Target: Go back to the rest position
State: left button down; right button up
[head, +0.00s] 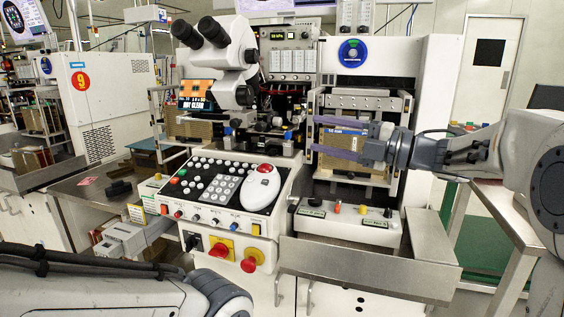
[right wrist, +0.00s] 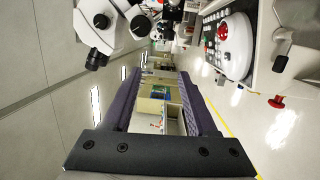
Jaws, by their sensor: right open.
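My right gripper (head: 314,134) reaches in from the right, its two purple fingers apart. In the head view it overlaps the front of a brown box with a blue label (head: 338,131) in the right-hand bay of the wire bonder. The right wrist view shows the open fingers (right wrist: 160,72), with a tan box-like thing (right wrist: 150,108) seen between them; I cannot tell its distance or any contact. Nothing shows as clamped. My left arm (head: 120,295) lies low at the left, and its gripper is out of the picture.
The bonder's keypad panel (head: 222,188) with a white mouse (head: 261,189) stands in the middle, under the microscope (head: 228,60). A metal tray (head: 370,270) juts out below the bay. Another brown box (head: 190,122) sits left of the microscope. A metal table (head: 500,215) stands at right.

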jog(key=w+a+f+m+t+h, duration=0.2)
jog(key=w+a+m+t+h, duration=0.3)
jog(key=m, duration=0.4)
jog(key=s+f+m+g+h, duration=0.1)
jog(key=s+f+m+h, duration=0.5)
jog(key=f+m, duration=0.4)
jog(key=s+f+m+g+h, duration=0.1)
jog(key=s+f+g, duration=0.4)
jog(key=s, duration=0.5)
jog(key=s+d+f+m+g+h, duration=0.1)
jog(key=s+f+m+g+h, duration=0.15)
jog(key=s+f, duration=0.6)
jog(key=s+f+m+g+h, duration=0.1)
jog(key=s+f+g, duration=0.4)
jog(key=s, duration=0.6)
notch_tip(320, 180, up, 26)
jog(key=s+p, duration=0.1)
jog(key=p, duration=2.6)
jog(key=shift+s+d+r, duration=0.15)
jog(key=shift+s+r, duration=0.1)
